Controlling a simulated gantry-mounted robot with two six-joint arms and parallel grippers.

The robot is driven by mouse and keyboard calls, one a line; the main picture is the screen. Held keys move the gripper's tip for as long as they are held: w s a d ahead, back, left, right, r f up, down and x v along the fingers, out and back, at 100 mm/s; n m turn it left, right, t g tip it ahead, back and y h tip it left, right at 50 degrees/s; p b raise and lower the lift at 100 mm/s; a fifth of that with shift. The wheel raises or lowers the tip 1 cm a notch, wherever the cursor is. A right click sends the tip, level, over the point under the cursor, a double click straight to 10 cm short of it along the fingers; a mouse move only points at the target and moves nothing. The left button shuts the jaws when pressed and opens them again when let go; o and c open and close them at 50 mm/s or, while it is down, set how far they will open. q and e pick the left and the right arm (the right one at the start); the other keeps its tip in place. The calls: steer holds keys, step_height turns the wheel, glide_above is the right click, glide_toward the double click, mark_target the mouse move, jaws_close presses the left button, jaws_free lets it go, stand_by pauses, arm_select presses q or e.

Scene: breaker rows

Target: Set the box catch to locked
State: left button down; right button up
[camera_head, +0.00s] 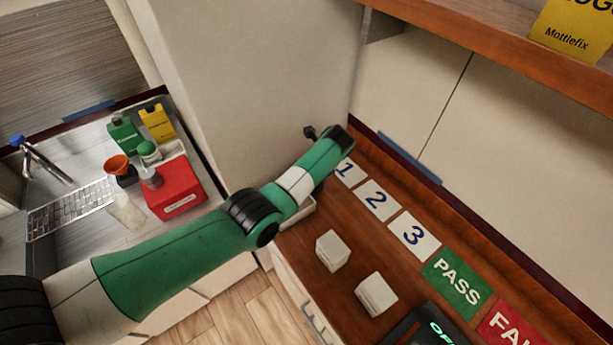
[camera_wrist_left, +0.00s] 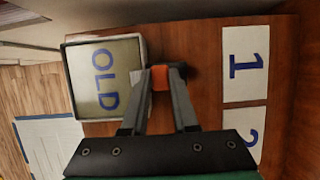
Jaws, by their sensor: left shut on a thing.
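My left gripper (camera_wrist_left: 160,85) points down at the wooden counter, its two fingers shut on a small orange piece (camera_wrist_left: 160,78). A dark part shows just beyond the orange piece. A pale-rimmed box or tray marked OLD (camera_wrist_left: 142,50) is directly left of the fingers in the left wrist view. Whether the orange piece is joined to it, and which way a catch is set, I cannot tell. In the head view my left arm covers the fingers and most of this box; only a pale edge (camera_head: 299,214) shows below the arm. My right gripper is not in view.
Cards 1 (camera_head: 347,172), 2 (camera_head: 376,201) and 3 (camera_head: 414,235) lie along the counter, then PASS (camera_head: 457,284) and red (camera_head: 510,326) signs. Two white blocks (camera_head: 332,251) (camera_head: 376,295) stand nearer the front. A wooden shelf (camera_head: 480,35) overhangs. A red container (camera_head: 175,190) is at the left.

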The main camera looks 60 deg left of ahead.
arm_select(q)
steer(key=c, duration=0.7)
jaws_free()
steer(key=shift+s, duration=0.25)
steer(key=v, duration=1.1)
steer(key=shift+w+d+r, duration=0.1)
steer(key=shift+r, duration=0.25)
